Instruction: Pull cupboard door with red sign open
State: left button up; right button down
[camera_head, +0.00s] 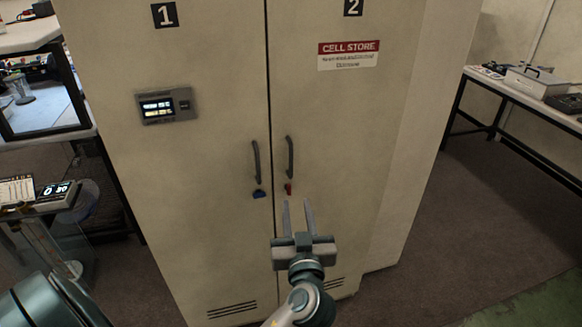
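The tall beige cupboard has two doors, both shut, with a dark seam between them. The right door (340,130), marked 2, bears the red-and-white "CELL STORE" sign (348,55). Its dark vertical handle (290,157) is near the seam, with a small red piece (288,188) just below. My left gripper (297,204) is in front of this door, its two fingers pointing up and parted, with nothing between them. Its fingertips appear below the handle and the red piece, apart from the handle. My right gripper is not in view.
The left door (190,200), marked 1, has a matching handle (256,161), a blue piece (259,194) and a display panel (167,106). A table (520,95) with boxes stands at right. Shelves and equipment stand at left. Carpet (440,230) is clear at right.

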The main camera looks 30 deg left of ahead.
pick_arm(q)
jog(key=shift+w, duration=0.15)
jog(key=p, duration=0.1)
send_near(291, 164)
jog(key=x, duration=0.8)
jog(key=shift+w+a, duration=0.15)
jog(key=shift+w, duration=0.05)
grip_shut()
